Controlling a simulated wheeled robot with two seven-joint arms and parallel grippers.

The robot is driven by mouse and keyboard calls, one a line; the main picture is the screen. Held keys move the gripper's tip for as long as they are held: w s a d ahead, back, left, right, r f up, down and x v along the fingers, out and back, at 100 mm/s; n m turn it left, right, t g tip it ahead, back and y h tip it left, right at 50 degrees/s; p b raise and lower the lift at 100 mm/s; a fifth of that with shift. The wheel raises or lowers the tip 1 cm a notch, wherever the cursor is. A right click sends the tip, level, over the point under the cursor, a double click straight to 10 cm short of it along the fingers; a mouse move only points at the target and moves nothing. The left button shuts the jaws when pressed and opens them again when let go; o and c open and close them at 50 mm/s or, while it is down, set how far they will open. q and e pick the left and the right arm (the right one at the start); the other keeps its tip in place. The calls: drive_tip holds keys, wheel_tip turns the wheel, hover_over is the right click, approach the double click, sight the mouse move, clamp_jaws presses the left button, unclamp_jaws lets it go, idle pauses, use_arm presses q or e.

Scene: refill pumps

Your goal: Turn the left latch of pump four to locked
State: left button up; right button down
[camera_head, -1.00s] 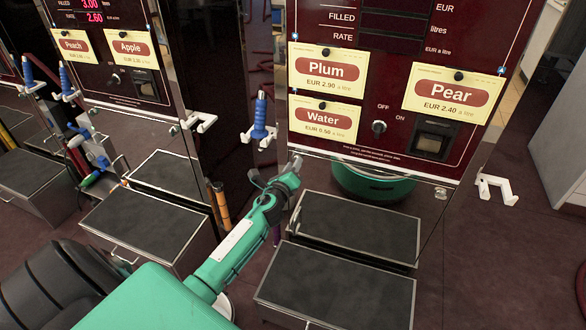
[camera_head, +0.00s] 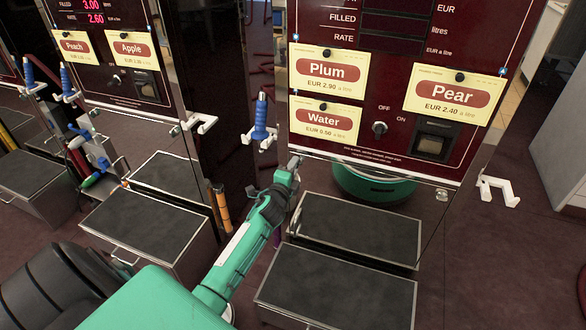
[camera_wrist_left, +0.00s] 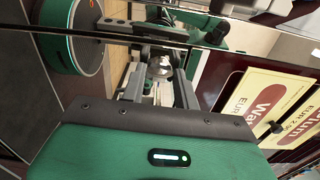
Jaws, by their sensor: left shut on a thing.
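The pump with the Plum, Pear and Water labels (camera_head: 345,140) stands in the middle of the head view; no pump number is readable. The tip of my left gripper (camera_head: 293,165) is at the lower left corner of its front panel. In the left wrist view my left gripper (camera_wrist_left: 160,78) has its fingers on both sides of a small metallic latch piece (camera_wrist_left: 160,66) and is shut on it. In the head view the gripper mostly hides this left latch, so its angle cannot be told. A right latch (camera_head: 442,194) shows at the panel's lower right. My right gripper is out of view.
A white holder (camera_head: 497,189) sticks out at the pump's right side. A blue nozzle (camera_head: 261,118) hangs in a white holder at its left, close above my gripper. Another pump (camera_head: 110,60) stands left.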

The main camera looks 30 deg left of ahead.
use_arm(q)
drive_tip(key=shift+n, duration=0.4)
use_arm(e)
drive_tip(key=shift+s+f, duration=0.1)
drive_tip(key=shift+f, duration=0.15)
use_arm(q)
drive_tip(key=o, duration=1)
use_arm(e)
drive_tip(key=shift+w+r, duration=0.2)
use_arm(q)
drive_tip(key=shift+v, duration=6.95)
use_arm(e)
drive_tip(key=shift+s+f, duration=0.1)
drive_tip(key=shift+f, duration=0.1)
use_arm(q)
drive_tip(key=shift+w, duration=0.1)
